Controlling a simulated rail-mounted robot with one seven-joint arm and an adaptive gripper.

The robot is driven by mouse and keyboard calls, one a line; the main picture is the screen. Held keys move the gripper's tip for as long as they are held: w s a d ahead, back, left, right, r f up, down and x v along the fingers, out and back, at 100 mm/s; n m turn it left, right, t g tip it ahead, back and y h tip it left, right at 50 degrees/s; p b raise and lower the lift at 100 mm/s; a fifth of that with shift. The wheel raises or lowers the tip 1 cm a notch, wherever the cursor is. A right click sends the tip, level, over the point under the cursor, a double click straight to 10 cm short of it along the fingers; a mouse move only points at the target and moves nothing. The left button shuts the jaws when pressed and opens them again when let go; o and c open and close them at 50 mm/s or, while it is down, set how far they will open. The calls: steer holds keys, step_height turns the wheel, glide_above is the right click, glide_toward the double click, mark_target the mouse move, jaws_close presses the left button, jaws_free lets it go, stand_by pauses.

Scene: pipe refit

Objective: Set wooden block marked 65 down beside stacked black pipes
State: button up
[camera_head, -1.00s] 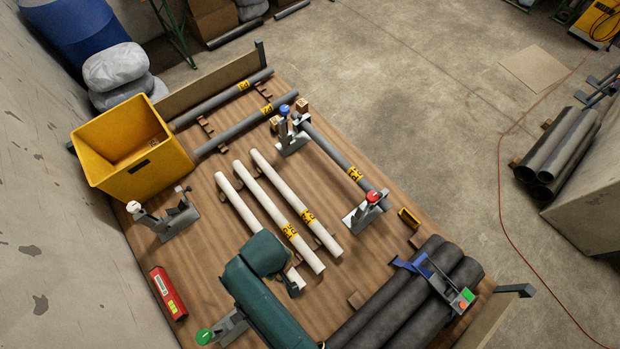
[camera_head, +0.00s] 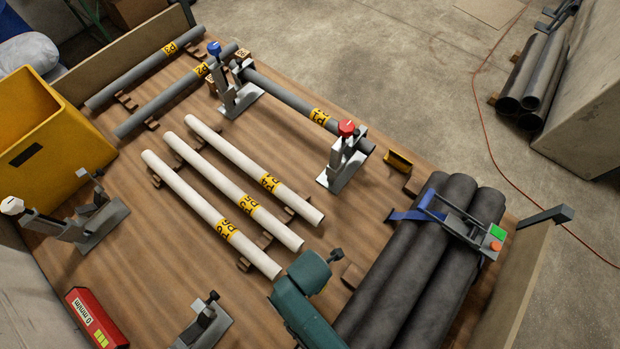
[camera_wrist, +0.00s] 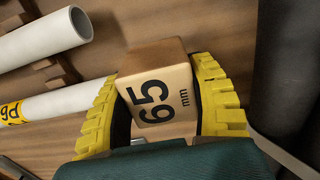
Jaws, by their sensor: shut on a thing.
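The wooden block marked 65 mm (camera_wrist: 158,92) sits between the yellow ridged fingers of my gripper (camera_wrist: 165,105) in the wrist view. My gripper is shut on it, with the 65 face toward the camera. Whether the block touches the table cannot be told. In the head view the teal end of my arm (camera_head: 302,300) is between the white pipes and the stacked black pipes (camera_head: 410,260); the held block and fingers are hidden there. A black pipe (camera_wrist: 288,70) shows to the right of the block in the wrist view, with a gap of bare wood between.
White pipes (camera_head: 215,195) lie left of my arm on the wooden table (camera_head: 130,180). A small wooden chock (camera_head: 352,275) sits beside the black pipes. A blue-and-grey clamp (camera_head: 440,218) lies across the stack. A red-knobbed stand (camera_head: 342,160) is behind.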

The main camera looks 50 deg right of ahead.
step_height(320, 180, down, 9)
steer(key=b, duration=0.4)
steer(key=shift+f, duration=0.2)
steer(key=shift+f, duration=0.1)
steer(key=o, duration=1.2)
